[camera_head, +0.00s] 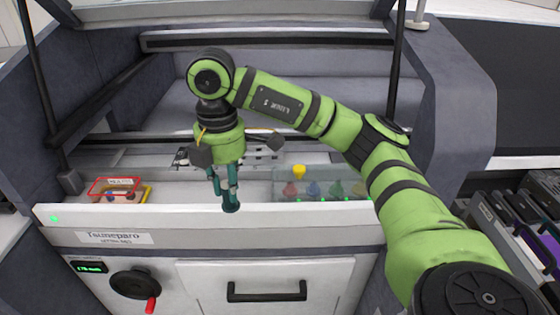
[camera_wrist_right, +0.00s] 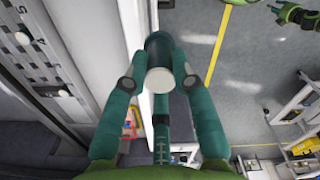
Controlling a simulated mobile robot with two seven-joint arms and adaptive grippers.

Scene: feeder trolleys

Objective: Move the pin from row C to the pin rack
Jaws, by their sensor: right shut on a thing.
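My right gripper (camera_head: 231,203) points down over the front edge of the machine's white ledge. In the right wrist view its teal fingers (camera_wrist_right: 160,80) are closed around a dark teal cylinder with a pale round end, which I take to be the pin (camera_wrist_right: 158,48). In the head view the held thing is small and hard to tell from the fingers. A see-through holder (camera_head: 325,172) with several coloured pins, red, blue, green and yellow, stands right of the gripper; I cannot tell whether this is the pin rack. A green gripper-like part (camera_wrist_right: 291,15), possibly my left gripper, shows in the wrist view.
A red-rimmed tray (camera_head: 114,186) sits at the ledge's left end. Below the ledge are a drawer handle (camera_head: 267,291) and a black knob with a red grip (camera_head: 135,284). Dark cases (camera_head: 515,230) stand at the far right. Dark rails cross behind the gripper.

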